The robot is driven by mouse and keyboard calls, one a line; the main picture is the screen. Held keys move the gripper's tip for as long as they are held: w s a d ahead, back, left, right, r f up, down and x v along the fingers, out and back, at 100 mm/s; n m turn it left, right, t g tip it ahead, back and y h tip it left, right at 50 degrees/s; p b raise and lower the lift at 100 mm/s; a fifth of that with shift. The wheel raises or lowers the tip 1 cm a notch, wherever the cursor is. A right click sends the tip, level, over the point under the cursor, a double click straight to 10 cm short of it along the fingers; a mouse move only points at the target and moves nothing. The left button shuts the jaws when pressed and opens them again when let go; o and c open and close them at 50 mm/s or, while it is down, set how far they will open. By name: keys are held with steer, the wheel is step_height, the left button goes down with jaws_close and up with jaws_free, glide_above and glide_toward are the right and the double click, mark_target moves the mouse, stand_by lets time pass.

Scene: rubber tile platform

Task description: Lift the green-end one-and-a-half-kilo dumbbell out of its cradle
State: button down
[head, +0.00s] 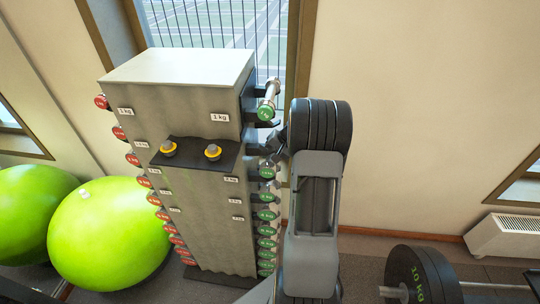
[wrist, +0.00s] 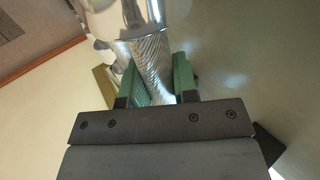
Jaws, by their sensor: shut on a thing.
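In the wrist view my gripper (wrist: 159,88) is shut on the knurled handle of a chrome dumbbell (wrist: 125,17), between its two green finger pads. One chrome head of the dumbbell fills the top of that view; its coloured end is not visible. In the head view my gripper (head: 281,138) is small and dark at the right side of the rack, level with the gap below the top dumbbell. The held dumbbell is mostly hidden there, so I cannot tell whether it touches its cradle. A dark cradle arm (head: 258,149) shows beside the gripper.
A green-end dumbbell (head: 267,101) lies at the rack's top right, just above my gripper. More green-end dumbbells (head: 266,215) line the rack (head: 205,210) below. Red-end ones (head: 133,159) line its left side. Green balls (head: 108,232) stand left; a barbell (head: 421,277) lies right.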

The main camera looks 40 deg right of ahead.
steer(key=shift+d+r, duration=0.1)
steer(key=shift+r, duration=0.05)
steer(key=shift+s+d+r, duration=0.1)
steer(key=shift+s+r, duration=0.1)
steer(key=shift+r, duration=0.2)
steer(key=shift+s+d+r, duration=0.15)
steer(key=shift+r, duration=0.05)
stand_by(0.5)
steer(key=shift+s+d+r+p, duration=0.3)
steer(key=shift+s+d+r, duration=0.05)
steer(key=shift+s+d, duration=0.2)
steer(key=shift+s+d, duration=0.1)
stand_by(0.4)
steer(key=s+d, duration=0.8)
steer(key=shift+d+b, duration=0.3)
steer(key=shift+b, duration=0.05)
stand_by(1.0)
